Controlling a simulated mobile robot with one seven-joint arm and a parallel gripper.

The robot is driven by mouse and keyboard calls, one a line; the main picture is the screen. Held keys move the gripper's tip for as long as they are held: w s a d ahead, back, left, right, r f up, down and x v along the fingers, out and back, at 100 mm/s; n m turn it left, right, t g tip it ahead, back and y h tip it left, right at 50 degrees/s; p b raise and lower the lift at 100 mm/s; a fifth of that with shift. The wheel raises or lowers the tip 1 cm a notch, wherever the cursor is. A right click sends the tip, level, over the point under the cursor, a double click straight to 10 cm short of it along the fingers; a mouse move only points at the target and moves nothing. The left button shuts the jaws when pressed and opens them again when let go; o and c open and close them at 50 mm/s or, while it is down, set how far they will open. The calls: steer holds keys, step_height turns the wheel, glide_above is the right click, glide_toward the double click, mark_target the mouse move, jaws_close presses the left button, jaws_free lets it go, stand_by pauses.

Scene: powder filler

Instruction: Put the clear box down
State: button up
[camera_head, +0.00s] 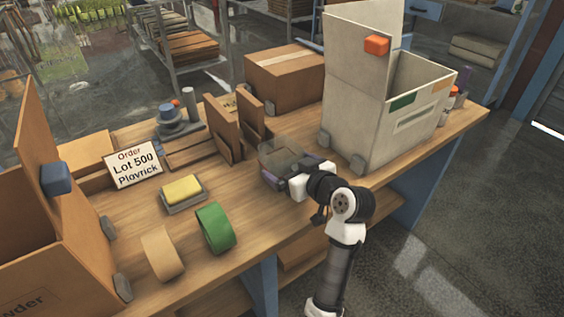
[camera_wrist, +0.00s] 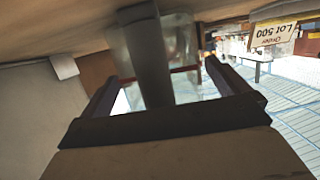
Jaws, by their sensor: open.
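The clear box (camera_head: 279,153) is a small see-through box on the wooden table, just in front of my gripper in the head view. My gripper (camera_head: 285,168) is low over the tabletop, its dark fingers apart. In the wrist view the clear box (camera_wrist: 184,45) shows beyond and between the open fingers of my gripper (camera_wrist: 163,78). A dark upright bar covers part of it there. The wrist picture is upside down, with the tabletop along its top. I cannot tell whether either finger touches the box.
A large pale bin (camera_head: 385,125) with a raised lid stands close on the right. Brown upright panels (camera_head: 224,127) stand behind the clear box. A green tape roll (camera_head: 215,228), a yellow sponge (camera_head: 182,188) and an order sign (camera_head: 133,165) are to the left. Bare tabletop lies between.

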steer(key=c, duration=1)
steer(key=shift+c, duration=0.2)
steer(key=shift+r, duration=0.15)
